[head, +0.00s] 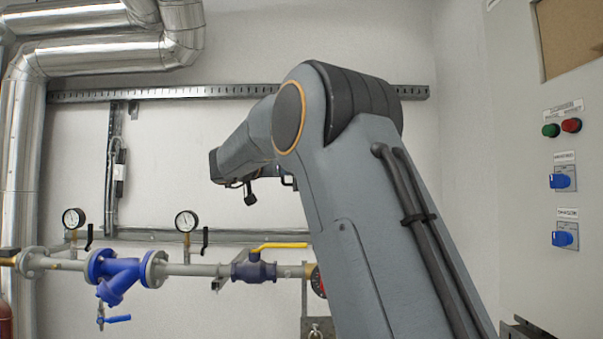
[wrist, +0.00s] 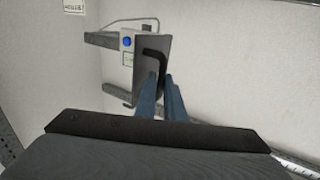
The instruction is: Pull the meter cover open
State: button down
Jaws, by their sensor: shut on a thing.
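In the wrist view the meter cover (wrist: 147,72) is a dark grey plate with a bent black handle (wrist: 154,54) on it. A pale meter body (wrist: 127,60) with a round blue button shows along its left side. My gripper (wrist: 161,78) has its two blue-grey fingers closed together at the handle, over the right part of the cover. The fingers hide the lower end of the handle. I cannot tell how far the cover stands from the meter body. In the head view my arm hides the meter and the gripper tips.
In the wrist view metal rails (wrist: 103,40) and a thin pipe run left of the meter. In the head view a yellow-handled valve (head: 255,270) and pressure gauges (head: 186,222) sit on a pipe at the left. A control cabinet (head: 520,220) stands at the right.

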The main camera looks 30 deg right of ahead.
jog(key=shift+w+a+f, duration=0.2)
jog(key=shift+f, duration=0.15)
jog(key=shift+w+a+f, duration=0.15)
jog(key=shift+f, duration=0.2)
jog(key=c, duration=2.1)
grip_release()
jog(key=shift+o, duration=1.3)
jog(key=shift+a+r, duration=0.1)
jog(key=shift+a, duration=0.15)
jog(key=shift+s+d+r, duration=0.15)
jog(key=shift+d+r, duration=0.1)
jog(key=b+v, duration=0.3)
jog(key=v, duration=0.4)
jog(key=shift+s+a, duration=0.15)
jog(key=shift+a, duration=0.2)
